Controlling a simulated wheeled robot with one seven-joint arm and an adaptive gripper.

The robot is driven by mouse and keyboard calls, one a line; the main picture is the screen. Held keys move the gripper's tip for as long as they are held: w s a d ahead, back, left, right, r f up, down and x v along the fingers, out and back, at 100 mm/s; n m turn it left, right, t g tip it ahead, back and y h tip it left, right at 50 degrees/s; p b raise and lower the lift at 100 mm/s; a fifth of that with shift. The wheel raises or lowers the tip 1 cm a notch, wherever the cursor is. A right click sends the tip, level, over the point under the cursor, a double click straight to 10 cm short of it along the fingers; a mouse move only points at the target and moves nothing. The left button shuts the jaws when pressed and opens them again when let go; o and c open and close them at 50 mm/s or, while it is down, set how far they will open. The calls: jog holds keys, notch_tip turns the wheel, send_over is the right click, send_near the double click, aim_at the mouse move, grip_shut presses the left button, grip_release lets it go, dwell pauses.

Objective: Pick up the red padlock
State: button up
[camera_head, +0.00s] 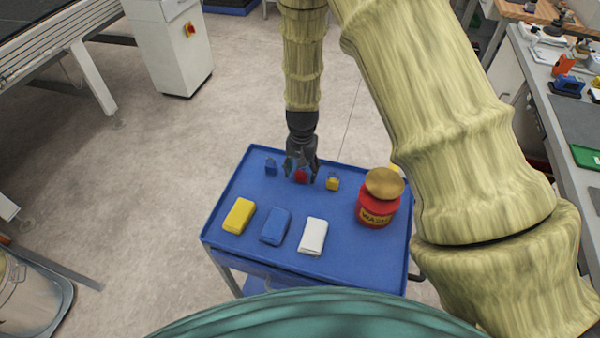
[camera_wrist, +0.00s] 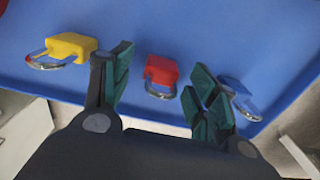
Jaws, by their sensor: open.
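The red padlock (camera_head: 300,176) lies on the blue cart top, between a blue padlock and a yellow one. In the wrist view the red padlock (camera_wrist: 161,72) shows its body and its metal shackle, which points towards my gripper. My gripper (camera_head: 300,171) reaches down over it at the cart's far side. In the wrist view the green-padded fingers of my gripper (camera_wrist: 158,84) are open, one on each side of the padlock, with visible gaps. Whether the fingertips are level with it is unclear.
A blue padlock (camera_head: 271,166) and a yellow padlock (camera_head: 333,182) flank the gripper closely. Yellow (camera_head: 239,215), blue (camera_head: 276,226) and white (camera_head: 313,236) blocks lie nearer on the cart (camera_head: 228,250). A red jar with a gold lid (camera_head: 379,197) stands at right.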

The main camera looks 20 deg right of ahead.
jog(key=shift+s+f, duration=0.15)
jog(key=shift+s, duration=0.1)
jog(key=shift+w+f, duration=0.1)
jog(key=shift+f, duration=0.15)
jog(key=shift+w+f, duration=0.45)
jog(key=shift+f, duration=0.1)
jog(key=shift+s+r, duration=0.2)
jog(key=shift+r, duration=0.05)
jog(key=shift+c, duration=1)
jog(key=shift+s+r, duration=0.1)
jog(key=c, duration=0.8)
jog(key=shift+w, duration=0.2)
